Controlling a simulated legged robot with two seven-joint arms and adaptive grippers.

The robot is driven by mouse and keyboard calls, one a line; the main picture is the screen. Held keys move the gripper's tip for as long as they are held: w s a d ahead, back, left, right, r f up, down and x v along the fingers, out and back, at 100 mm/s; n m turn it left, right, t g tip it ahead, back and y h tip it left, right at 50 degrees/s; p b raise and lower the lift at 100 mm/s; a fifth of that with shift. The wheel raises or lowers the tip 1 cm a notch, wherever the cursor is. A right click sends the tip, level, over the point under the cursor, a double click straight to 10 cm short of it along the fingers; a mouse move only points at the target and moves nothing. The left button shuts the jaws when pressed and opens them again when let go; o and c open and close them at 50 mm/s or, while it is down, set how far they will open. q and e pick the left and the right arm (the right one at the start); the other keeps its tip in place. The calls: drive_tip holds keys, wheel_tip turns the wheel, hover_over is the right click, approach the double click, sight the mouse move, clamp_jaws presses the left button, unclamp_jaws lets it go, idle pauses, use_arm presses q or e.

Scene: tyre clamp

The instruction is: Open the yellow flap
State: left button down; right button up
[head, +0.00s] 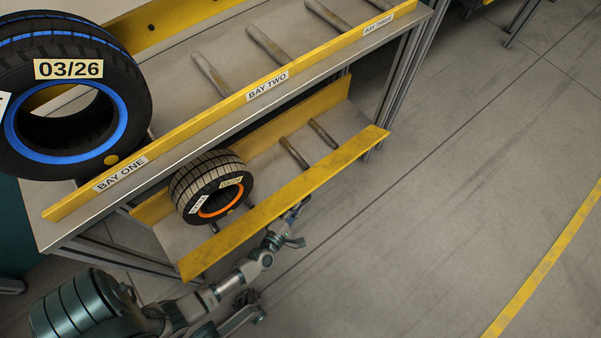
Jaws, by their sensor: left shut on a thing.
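The yellow flap (330,168) is a long yellow board along the front edge of the lower shelf. Its broad face shows, and I cannot tell its exact tilt. My left gripper (298,220) reaches up from the lower left to the flap's outer edge, near the middle of its length. It is shut on the flap at that edge; the finger contact is small and partly hidden. A small tyre (207,178) with an orange rim lies on the lower shelf behind the flap's left half. My right gripper is not recognisable in view.
The upper shelf has a yellow front rail (215,117) labelled bay one to three. A large blue-rimmed tyre (130,95) stands at its left end. Grey bars (293,152) cross the lower shelf. The floor (440,200) to the right is clear.

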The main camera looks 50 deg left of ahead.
use_arm(q)
drive_tip(key=shift+s+f+m+t, duration=0.1)
drive_tip(key=shift+f+m+t, duration=0.2)
drive_tip(key=shift+f+m, duration=0.5)
drive_tip(key=shift+f+y+b, duration=0.2)
drive_tip(key=shift+y+b, duration=0.1)
drive_tip(key=shift+m, duration=0.3)
drive_tip(key=c, duration=1.1)
unclamp_jaws()
drive_tip(key=shift+c, duration=0.2)
